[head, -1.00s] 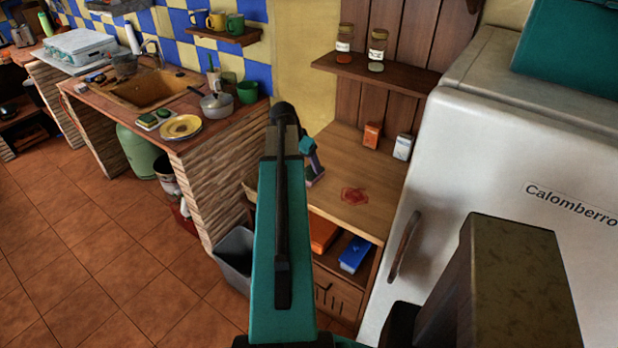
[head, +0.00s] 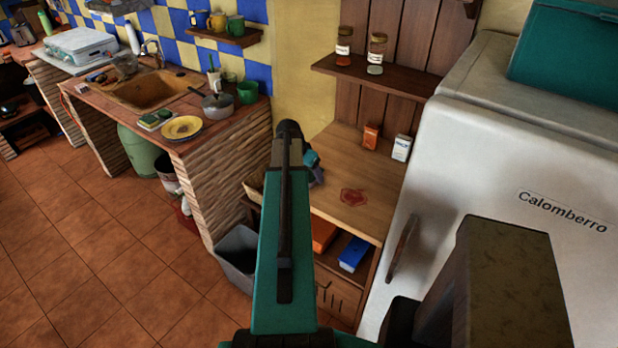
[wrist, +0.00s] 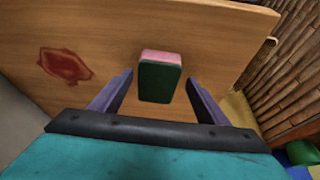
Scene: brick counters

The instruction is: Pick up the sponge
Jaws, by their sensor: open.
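A sponge (wrist: 160,76), pink on one side and dark green on the other, is on the wooden cabinet top in the wrist view. My gripper (wrist: 158,86) is open, with one purple finger on each side of the sponge and gaps between. I cannot tell how far the fingertips are above the wood. In the head view my arm hides the sponge, and only a bit of my gripper (head: 315,168) shows beside it.
The wooden cabinet top (head: 372,188) has a red stain (head: 353,197), an orange box (head: 371,136) and a white box (head: 401,148). A white fridge (head: 450,160) stands to the right. A brick counter (head: 225,124) with a yellow plate (head: 182,128) is at left.

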